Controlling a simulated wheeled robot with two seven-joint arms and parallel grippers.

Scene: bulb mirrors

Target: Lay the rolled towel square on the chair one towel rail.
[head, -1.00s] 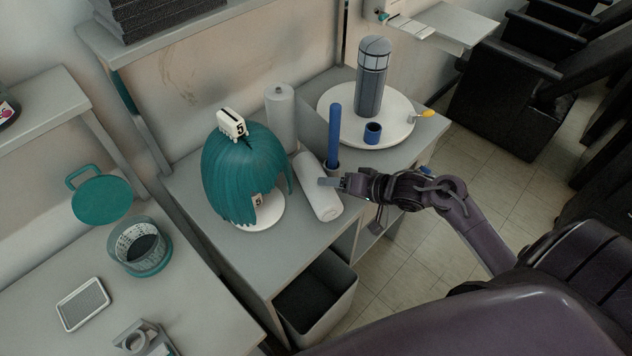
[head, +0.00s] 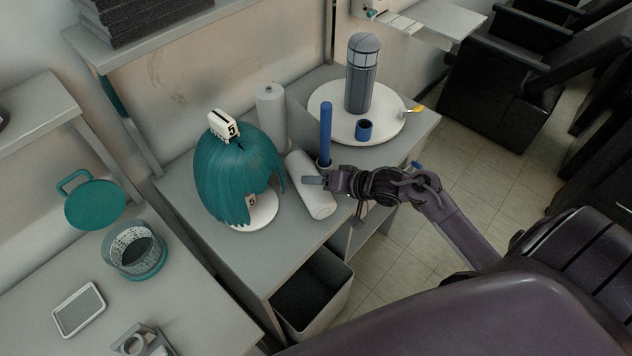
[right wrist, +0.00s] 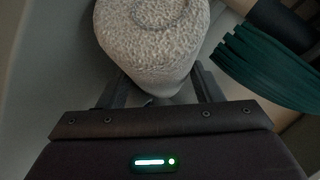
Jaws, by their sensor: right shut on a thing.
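The rolled towel (head: 316,200) is a white textured roll lying slanted on the grey cabinet top, beside the teal wig. My right gripper (head: 314,182) reaches over it from the right and is shut on it. In the right wrist view the towel's spiral end (right wrist: 155,35) fills the top, with the right gripper's fingers (right wrist: 163,88) on either side of it. I cannot make out a clear gap between towel and cabinet top. My left gripper is out of view. I cannot pick out the chair one towel rail with certainty.
The teal wig (head: 232,172) on its white stand is close left of the towel. A blue rod (head: 325,130) and a white roll (head: 270,115) stand behind. A round white tray (head: 388,127) holds a grey cylinder. An open bin (head: 318,300) is below. Black chairs (head: 500,90) stand right.

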